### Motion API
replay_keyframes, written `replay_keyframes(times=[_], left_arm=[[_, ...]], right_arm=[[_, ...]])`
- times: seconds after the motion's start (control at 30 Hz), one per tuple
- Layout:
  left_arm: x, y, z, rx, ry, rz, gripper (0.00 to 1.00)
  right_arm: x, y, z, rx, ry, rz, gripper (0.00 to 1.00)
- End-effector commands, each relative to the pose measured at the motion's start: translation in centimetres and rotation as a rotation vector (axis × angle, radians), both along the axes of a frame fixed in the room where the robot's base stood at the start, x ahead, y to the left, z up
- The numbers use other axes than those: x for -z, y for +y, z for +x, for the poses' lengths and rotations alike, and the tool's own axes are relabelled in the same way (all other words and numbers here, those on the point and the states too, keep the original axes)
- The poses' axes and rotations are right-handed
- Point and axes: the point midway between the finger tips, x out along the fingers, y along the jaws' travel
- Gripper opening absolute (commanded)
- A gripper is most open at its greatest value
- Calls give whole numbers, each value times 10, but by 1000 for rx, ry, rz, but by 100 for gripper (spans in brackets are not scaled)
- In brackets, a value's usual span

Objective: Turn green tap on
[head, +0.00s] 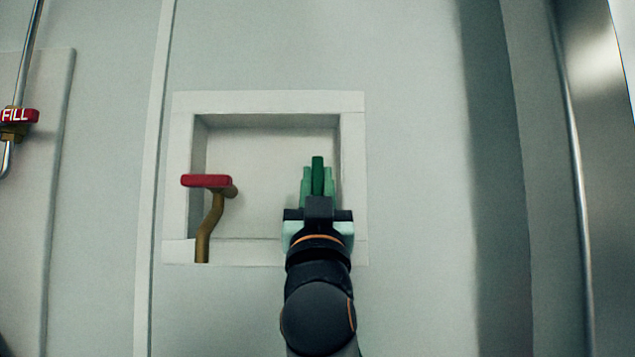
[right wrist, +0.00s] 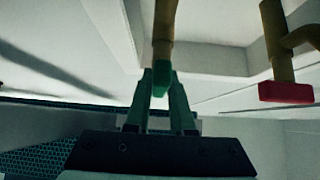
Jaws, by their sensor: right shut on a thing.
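The green tap handle (head: 317,176) is in the right part of a square wall recess in the head view. It points up in that picture. My right gripper (head: 317,188) is in front of it, with one finger on each side of the handle, shut on it. In the right wrist view the green handle (right wrist: 162,78) sits between the fingertips of my right gripper (right wrist: 162,88), with its brass pipe (right wrist: 164,30) behind. The tap's body is hidden by my gripper in the head view. My left gripper is not in view.
A red-handled tap (head: 206,181) on a bent brass pipe stands in the left part of the recess, apart from my gripper; it also shows in the right wrist view (right wrist: 286,92). The recess has a pale raised frame (head: 265,101). A red FILL valve (head: 18,115) is at far left.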

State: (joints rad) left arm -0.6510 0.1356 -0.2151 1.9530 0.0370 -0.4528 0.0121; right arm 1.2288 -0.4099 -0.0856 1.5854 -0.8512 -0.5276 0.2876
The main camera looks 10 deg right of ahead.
Motion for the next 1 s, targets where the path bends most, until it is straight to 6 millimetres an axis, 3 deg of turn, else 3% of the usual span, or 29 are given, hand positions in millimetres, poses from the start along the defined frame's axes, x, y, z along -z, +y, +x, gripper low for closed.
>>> replay_keyframes(times=[0.3,0.33,0.57,0.83,1.0], left_arm=[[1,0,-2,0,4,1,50],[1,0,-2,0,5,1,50],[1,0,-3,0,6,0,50],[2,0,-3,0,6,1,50],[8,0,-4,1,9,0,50]], right_arm=[[1,0,1,-1,3,1,0],[1,0,1,-1,3,1,24],[0,0,0,0,1,0,50],[1,0,0,0,0,0,51],[13,2,-10,1,0,1,51]])
